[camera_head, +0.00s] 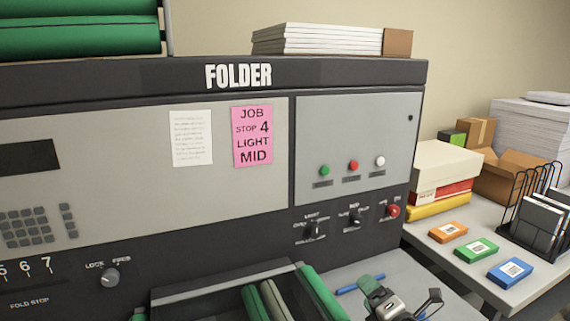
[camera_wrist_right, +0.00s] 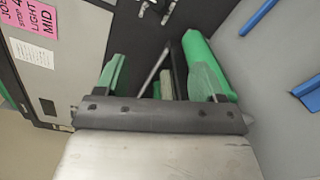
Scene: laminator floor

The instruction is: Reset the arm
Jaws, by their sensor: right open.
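My right gripper (camera_head: 400,294) is at the bottom of the head view, right of the folder's roller opening and above a light grey surface. It is open, and I see nothing held in it. In the right wrist view its jaws (camera_wrist_right: 160,72) are spread, with green on both sides and the dark folder front beyond. The rest of the right arm is out of the head view. I cannot make out my left gripper.
The grey folder (camera_head: 350,130) fills the left and middle, with green rollers (camera_head: 320,293) low in front. Blue bars (camera_wrist_right: 305,88) lie beside the right gripper. A side table at right holds orange (camera_head: 447,232), green (camera_head: 476,248) and blue (camera_head: 509,272) boxes and a black rack (camera_head: 540,225).

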